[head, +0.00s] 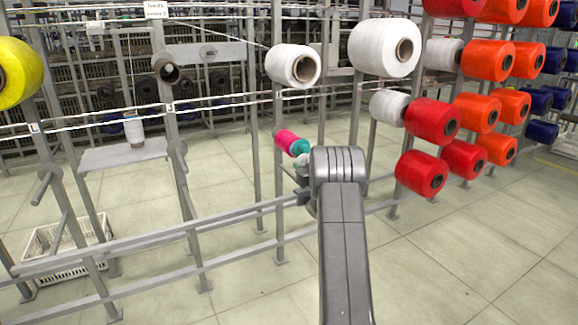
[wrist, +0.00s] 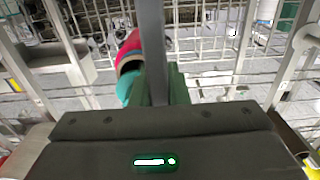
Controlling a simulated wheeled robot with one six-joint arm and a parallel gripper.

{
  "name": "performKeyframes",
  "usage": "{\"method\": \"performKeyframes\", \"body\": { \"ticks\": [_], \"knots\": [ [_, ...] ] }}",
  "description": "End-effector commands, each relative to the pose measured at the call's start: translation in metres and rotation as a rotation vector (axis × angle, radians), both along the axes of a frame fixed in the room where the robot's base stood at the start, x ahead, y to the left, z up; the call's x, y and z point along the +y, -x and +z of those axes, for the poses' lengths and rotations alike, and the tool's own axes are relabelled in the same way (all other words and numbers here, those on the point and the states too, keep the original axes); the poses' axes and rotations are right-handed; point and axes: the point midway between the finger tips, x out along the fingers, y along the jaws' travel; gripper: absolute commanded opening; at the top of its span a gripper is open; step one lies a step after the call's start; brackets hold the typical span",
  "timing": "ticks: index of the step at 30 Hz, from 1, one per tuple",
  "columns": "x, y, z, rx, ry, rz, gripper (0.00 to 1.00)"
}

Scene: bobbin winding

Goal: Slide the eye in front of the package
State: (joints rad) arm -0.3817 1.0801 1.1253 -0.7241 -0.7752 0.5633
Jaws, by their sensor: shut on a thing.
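My gripper (head: 303,172) is at the rack, partly hidden behind my wrist in the head view. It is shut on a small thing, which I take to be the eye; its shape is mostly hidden. A pink package with a teal end (head: 291,142) is just up and left of the gripper. In the wrist view the package (wrist: 131,46) is beyond the jaws, left of a grey upright bar (wrist: 153,40). The bar covers part of the view ahead of the jaws. I cannot tell how the eye lines up with the package.
White packages (head: 385,48) hang above, with red packages (head: 432,121) and orange packages to the right. A yellow package (head: 15,73) is at the left edge. Grey rails (head: 150,243) cross low at the left. A white crate (head: 65,240) stands on the floor.

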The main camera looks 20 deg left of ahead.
Motion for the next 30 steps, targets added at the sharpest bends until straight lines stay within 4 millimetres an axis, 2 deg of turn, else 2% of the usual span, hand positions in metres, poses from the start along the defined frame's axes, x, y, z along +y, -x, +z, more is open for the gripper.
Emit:
{"method": "performKeyframes", "body": {
  "ticks": [1, 7, 21, 22, 25, 30],
  "knots": [
    [-0.006, -0.008, 0.009, -0.008, -0.006, -0.002, 0.0],
    [-0.019, -0.023, 0.008, -0.01, -0.005, 0.001, 0.0],
    [-0.022, -0.027, 0.008, -0.011, -0.007, 0.002, 0.0],
    [-0.022, -0.027, 0.008, -0.011, -0.007, 0.002, 0.18],
    [-0.022, -0.027, 0.008, -0.011, -0.007, 0.002, 0.36],
    [-0.022, -0.027, 0.007, -0.01, -0.006, 0.002, 0.36]
  ]
}}
